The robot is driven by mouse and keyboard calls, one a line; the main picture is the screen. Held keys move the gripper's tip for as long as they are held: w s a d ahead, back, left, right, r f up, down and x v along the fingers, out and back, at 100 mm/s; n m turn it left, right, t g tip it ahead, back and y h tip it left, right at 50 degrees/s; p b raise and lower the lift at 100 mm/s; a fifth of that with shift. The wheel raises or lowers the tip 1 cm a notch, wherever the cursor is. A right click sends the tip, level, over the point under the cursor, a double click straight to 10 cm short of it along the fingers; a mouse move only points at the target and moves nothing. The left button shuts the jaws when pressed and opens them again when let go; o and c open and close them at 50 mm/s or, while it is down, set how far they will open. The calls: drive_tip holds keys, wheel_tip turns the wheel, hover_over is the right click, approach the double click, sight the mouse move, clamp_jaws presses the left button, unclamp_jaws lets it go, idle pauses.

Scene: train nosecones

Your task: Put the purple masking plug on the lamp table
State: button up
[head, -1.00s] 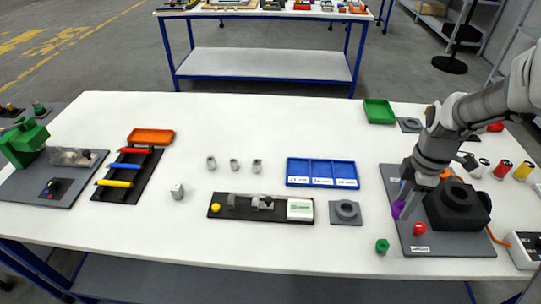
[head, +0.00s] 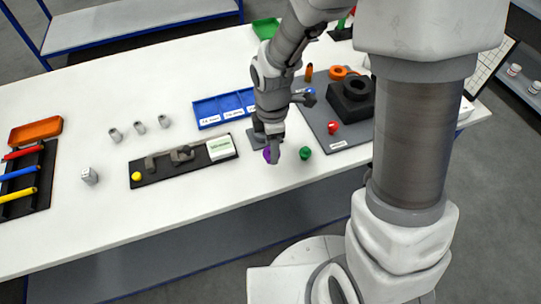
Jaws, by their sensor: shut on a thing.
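The purple masking plug (head: 267,155) is a small purple piece, partly hidden by my gripper. My gripper (head: 273,153) points down and is shut on the plug, over the front part of the white table (head: 200,75). It is in front of a small grey pad (head: 256,138) that my arm partly covers, and left of a green knob-like piece (head: 305,153). I cannot tell how high the plug is above the table top. No lamp is visible, so I cannot tell which table is the lamp table.
A grey board (head: 313,112) with a black block (head: 350,105) and a red knob (head: 333,127) lies to the right. A blue tray (head: 222,108) and a black fixture strip (head: 160,166) lie left.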

drive_tip(key=shift+s+a+f, duration=0.1)
drive_tip(key=shift+f, duration=2)
drive_tip(key=shift+f+b, duration=0.2)
drive_tip(key=shift+b, duration=0.15)
drive_tip(key=o, duration=1.3)
drive_tip(key=shift+r, duration=0.1)
